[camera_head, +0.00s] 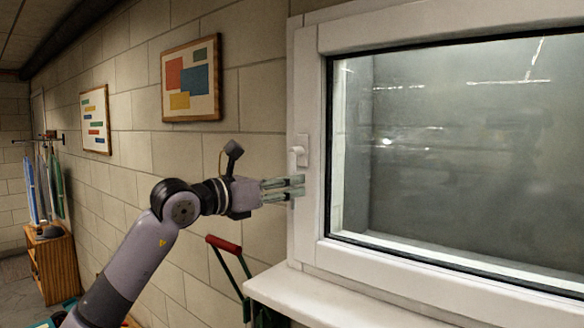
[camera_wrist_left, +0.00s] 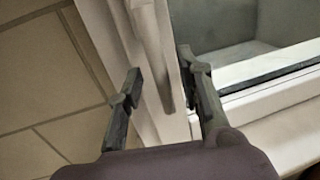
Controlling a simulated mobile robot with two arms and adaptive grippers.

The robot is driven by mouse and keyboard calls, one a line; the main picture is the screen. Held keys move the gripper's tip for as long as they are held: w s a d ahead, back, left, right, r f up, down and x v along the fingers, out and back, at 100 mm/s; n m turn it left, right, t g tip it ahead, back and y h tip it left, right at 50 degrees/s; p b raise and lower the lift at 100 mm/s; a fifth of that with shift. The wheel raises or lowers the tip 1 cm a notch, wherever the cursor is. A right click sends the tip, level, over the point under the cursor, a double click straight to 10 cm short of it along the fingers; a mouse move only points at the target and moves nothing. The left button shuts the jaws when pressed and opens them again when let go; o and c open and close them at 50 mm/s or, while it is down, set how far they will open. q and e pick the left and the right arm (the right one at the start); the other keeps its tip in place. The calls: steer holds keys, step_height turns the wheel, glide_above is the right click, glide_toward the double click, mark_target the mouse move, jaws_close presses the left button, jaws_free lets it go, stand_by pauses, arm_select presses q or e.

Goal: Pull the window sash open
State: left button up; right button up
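The white window sash (camera_head: 312,120) frames a hazy pane and appears flush in its outer frame. Its white handle (camera_head: 299,156) is on the sash's left side, and the handle's lower part is behind my fingers. My left gripper (camera_head: 301,187) is at the handle's lower end, pointing right. In the left wrist view the fingers of my left gripper (camera_wrist_left: 160,66) are apart, with the long handle (camera_wrist_left: 154,50) between them. Gaps show on both sides, though contact is hard to judge. My right gripper is not in view.
A white sill (camera_head: 320,300) juts out below the window. A red-handled tool (camera_head: 224,244) stands under my left arm. Framed pictures (camera_head: 191,80) hang on the block wall. A wooden cabinet (camera_head: 50,265) stands at the far left.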

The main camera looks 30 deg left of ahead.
arm_select(q)
steer(key=shift+x, duration=1.05)
steer(key=shift+s, duration=0.1)
jaws_close()
